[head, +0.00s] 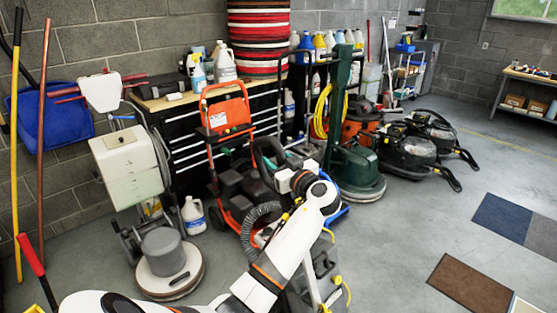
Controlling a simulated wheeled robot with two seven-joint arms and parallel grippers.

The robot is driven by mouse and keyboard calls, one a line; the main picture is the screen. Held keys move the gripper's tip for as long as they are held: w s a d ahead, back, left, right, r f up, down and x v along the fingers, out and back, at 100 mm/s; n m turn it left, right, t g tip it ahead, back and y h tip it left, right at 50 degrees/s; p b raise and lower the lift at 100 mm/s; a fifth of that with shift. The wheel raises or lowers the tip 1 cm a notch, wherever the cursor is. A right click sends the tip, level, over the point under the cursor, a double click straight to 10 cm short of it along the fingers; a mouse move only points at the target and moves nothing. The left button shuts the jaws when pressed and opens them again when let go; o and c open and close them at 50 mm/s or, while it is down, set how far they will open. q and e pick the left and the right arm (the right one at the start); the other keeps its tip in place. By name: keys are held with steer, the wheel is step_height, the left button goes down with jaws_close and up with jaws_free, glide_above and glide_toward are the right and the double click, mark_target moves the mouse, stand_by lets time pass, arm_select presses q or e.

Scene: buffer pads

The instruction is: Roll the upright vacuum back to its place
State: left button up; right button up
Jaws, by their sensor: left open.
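My left arm comes in from the bottom left, and its left gripper (285,178) is at the far end, open, beside a dark loop handle (262,150). I cannot tell whether the fingers are around the handle or touching it. A grey machine body (325,268) with a yellow cord stands on the floor just beyond the arm, partly covered by it. It may be the upright vacuum, and the loop handle may belong to it, but the join is hidden. My right gripper does not show.
A white floor machine (128,170) stands left, an orange-framed machine (228,115) behind the arm. A green floor machine (343,130) and black machines (408,150) stand right of it. A black drawer cabinet (190,138) backs them. Open floor lies right, with mats (470,285).

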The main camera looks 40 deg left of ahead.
arm_select(q)
steer(key=shift+c, duration=0.6)
jaws_close()
